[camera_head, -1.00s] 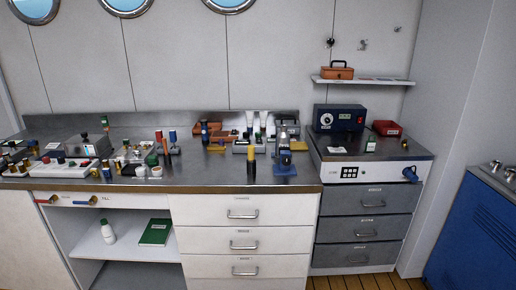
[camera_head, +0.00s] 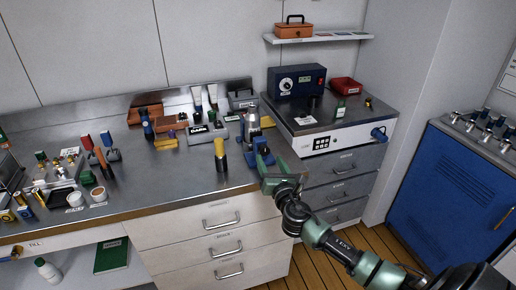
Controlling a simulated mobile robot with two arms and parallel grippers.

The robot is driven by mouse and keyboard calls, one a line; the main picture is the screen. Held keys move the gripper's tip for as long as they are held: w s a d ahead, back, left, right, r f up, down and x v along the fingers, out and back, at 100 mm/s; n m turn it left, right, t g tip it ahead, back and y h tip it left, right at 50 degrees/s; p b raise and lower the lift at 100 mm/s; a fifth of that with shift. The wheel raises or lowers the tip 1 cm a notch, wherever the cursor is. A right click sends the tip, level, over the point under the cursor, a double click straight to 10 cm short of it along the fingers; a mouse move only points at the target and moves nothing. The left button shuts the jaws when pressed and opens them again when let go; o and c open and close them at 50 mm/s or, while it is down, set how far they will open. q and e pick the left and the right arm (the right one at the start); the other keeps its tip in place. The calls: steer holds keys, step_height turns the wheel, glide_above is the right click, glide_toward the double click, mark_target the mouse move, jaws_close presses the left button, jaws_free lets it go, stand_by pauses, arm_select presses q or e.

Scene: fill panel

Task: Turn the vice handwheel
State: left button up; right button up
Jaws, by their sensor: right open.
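The vice looks to be the blue device (camera_head: 259,144) with a silver upper part at the front right of the steel counter. Its handwheel is too small or too hidden to make out. My right gripper (camera_head: 266,162) is at the front of the blue device, by the counter's front edge. It overlaps the device's lower part in the picture, and I cannot tell whether they touch. My right gripper is open, and no object shows in it. My left gripper is not in view.
A black-and-yellow cylinder (camera_head: 220,157) stands just left of the device. Boxes and bottles crowd behind it. The counter (camera_head: 165,180) is clear at centre left.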

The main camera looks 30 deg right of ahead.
mark_target(265, 151)
steer(key=x, duration=0.5)
steer(key=shift+w+f, duration=0.1)
steer(key=shift+w, duration=0.3)
steer(key=shift+w+d, duration=0.1)
steer(key=shift+d, duration=0.05)
jaws_close()
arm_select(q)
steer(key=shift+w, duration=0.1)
